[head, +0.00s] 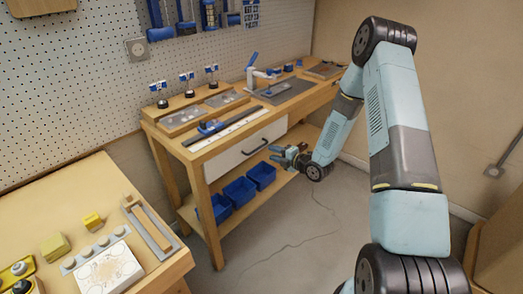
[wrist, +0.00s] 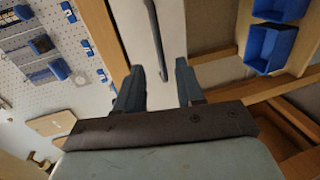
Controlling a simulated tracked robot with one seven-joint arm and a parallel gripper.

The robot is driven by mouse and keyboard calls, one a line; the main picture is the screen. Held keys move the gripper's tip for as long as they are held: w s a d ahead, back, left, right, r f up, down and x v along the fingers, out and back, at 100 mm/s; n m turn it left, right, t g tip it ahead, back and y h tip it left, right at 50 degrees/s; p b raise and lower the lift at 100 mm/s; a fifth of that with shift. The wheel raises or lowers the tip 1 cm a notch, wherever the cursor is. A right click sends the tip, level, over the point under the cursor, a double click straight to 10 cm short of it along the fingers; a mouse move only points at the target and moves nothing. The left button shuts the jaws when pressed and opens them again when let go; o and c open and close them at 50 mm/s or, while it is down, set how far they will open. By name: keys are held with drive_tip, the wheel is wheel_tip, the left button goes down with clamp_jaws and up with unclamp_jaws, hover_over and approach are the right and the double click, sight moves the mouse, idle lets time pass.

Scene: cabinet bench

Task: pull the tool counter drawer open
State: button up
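The tool counter (head: 196,160) is a wooden bench against the pegboard wall. Its white drawer front (head: 226,161) sits below the top and looks shut. A dark bar handle (head: 255,147) runs across the drawer front. My gripper (head: 278,154) is in front of the counter, just right of the handle in the head view. In the wrist view, my gripper (wrist: 158,74) has its two fingers apart with nothing held. The handle (wrist: 154,38) runs lengthwise there, its near end between the fingertips in the picture. I cannot tell the remaining distance to it.
Blue bins (head: 239,191) stand on the counter's lower shelf, below the drawer. Tools and trays lie on the counter top. Another wooden table (head: 165,268) with blocks is at the front left. The floor (head: 290,235) before the counter is clear except for a thin cable-like line.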

drive_tip(key=x, duration=0.7)
drive_tip(key=shift+w+a, duration=0.3)
clamp_jaws()
drive_tip(key=shift+f, duration=0.1)
